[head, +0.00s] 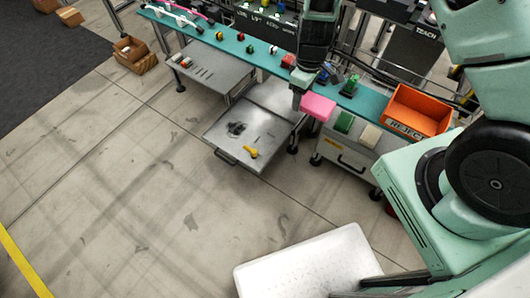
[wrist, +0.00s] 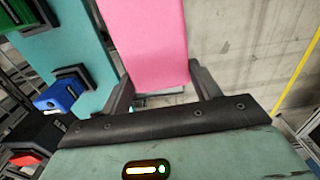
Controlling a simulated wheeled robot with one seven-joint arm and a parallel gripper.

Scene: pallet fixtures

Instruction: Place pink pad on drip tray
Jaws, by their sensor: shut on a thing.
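The pink pad (head: 318,106) is in my gripper (head: 299,98), held out past the front edge of the teal bench. In the wrist view the pink pad (wrist: 153,38) lies between the two dark fingers of my gripper (wrist: 162,88), which are shut on it. A grey metal tray (head: 222,139), which looks like the drip tray, is below and left of the pad in the head view. It has a dark stain and a yellow item (head: 251,153) on it. The pad is apart from this tray.
The teal bench (head: 225,42) carries several small coloured parts and an orange bin (head: 412,110). A green block (head: 344,122) and a cream block (head: 370,136) sit on a grey drawer unit below. A white slab (head: 310,265) is in the foreground. Open floor lies left.

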